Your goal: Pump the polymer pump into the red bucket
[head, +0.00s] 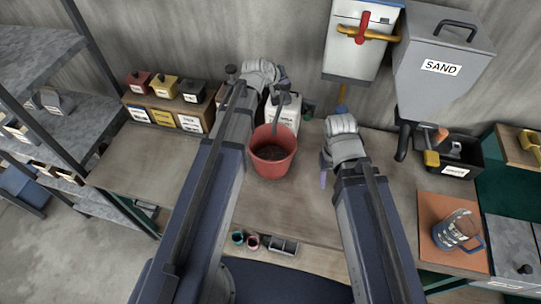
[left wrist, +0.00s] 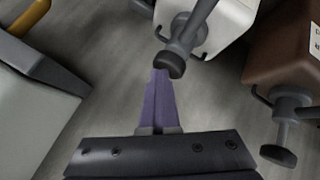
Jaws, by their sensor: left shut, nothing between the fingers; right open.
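The red bucket (head: 272,165) stands upright on the bench between my arms, with dark material inside. A white pump container (head: 290,115) stands right behind it, its grey pump (head: 282,98) near the bucket's rim; its small label is hard to read. In the left wrist view its dark pump head (left wrist: 170,64) is close to the tips of my left gripper (left wrist: 160,78), whose purple fingers are shut and empty. In the head view my left gripper (head: 283,75) is over the container, its fingertips unclear. My right gripper (head: 323,178) is open, right of the bucket, mostly hidden by its wrist.
A brown pump container (left wrist: 285,60) stands beside the white one. Colour boxes (head: 165,110) are at the back left. The sand hopper (head: 440,75) and a wall dispenser (head: 360,45) hang at the back right. A clear jug (head: 455,232) stands on an orange mat (head: 432,207).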

